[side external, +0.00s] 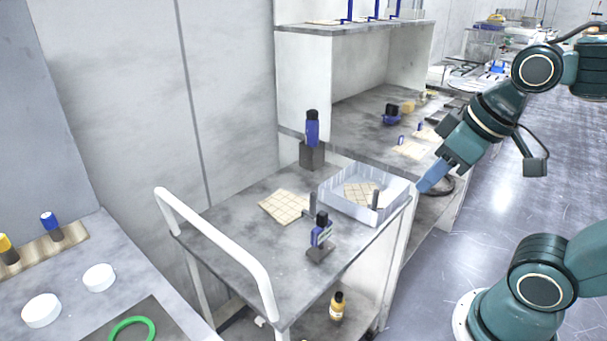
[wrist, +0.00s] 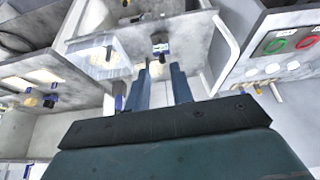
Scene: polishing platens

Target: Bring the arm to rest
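My gripper (side external: 428,182) is in the air at the right of the grey cart (side external: 245,245), close to the clear tray's right corner in the side view. In the wrist view its two blue fingers (wrist: 161,78) stand apart with nothing held between them. The clear tray (side external: 400,190) sits on the cart top with a beige gridded pad (side external: 358,190) showing inside. I cannot tell the exact gap between the fingers and the tray.
A blue-and-black item (side external: 321,232) on a small stand and a blue bottle (side external: 312,130) on a grey block stand on the cart. A yellow bottle (side external: 337,306) is on its lower shelf. A shelved bench (side external: 385,110) stands behind. Open floor (side external: 510,190) lies to the right.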

